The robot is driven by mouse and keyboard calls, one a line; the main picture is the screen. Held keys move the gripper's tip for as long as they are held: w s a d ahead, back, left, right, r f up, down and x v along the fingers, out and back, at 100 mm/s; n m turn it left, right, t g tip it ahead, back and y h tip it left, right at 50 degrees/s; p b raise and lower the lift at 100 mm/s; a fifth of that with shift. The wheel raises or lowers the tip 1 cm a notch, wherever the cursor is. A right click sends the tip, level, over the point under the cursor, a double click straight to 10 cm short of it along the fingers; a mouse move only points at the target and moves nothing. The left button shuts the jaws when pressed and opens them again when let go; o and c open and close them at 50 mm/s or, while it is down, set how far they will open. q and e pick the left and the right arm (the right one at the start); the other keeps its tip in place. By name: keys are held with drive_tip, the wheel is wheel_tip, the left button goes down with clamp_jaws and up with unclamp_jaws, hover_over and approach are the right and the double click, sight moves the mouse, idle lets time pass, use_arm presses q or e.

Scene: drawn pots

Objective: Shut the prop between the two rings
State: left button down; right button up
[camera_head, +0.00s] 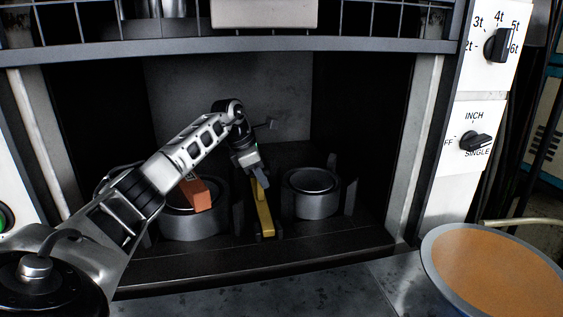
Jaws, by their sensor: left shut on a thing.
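Two grey rings stand on the dark bed of the press: the left ring (189,225) and the smaller right ring (317,205). An orange-brown block (196,194) lies tilted in the left ring, partly hidden by my arm. A yellow bar, the prop (265,219), lies between the two rings, its long side running front to back. My left gripper (260,180) reaches in from the left over the left ring and is shut on the far part of the prop. The fingertips partly cover it. My right gripper is not in view.
Dark upright posts stand beside the rings. The press opening has pale side columns (430,150) and a barred guard (340,45) above. A round pan with an orange-brown surface (500,268) stands at the lower right. Control knobs (497,46) are on the right panel.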

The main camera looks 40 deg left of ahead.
use_arm(q)
drive_tip(key=shift+w+a+f, duration=0.1)
drive_tip(key=shift+a+f, duration=0.15)
drive_tip(key=shift+f, duration=0.15)
drive_tip(key=c, duration=1.3)
unclamp_jaws()
drive_tip(key=v, duration=1.2)
drive_tip(key=shift+f, duration=0.15)
drive_tip(key=x, duration=0.7)
drive_tip(key=d+x, duration=0.1)
drive_tip(key=x, duration=0.3)
drive_tip(key=shift+w+f+b, duration=0.1)
drive_tip(key=shift+w+b, duration=0.2)
drive_tip(key=shift+b, duration=0.1)
drive_tip(key=shift+s+d+r, duration=0.1)
drive_tip(key=shift+s+r, duration=0.25)
drive_tip(key=shift+r, duration=0.1)
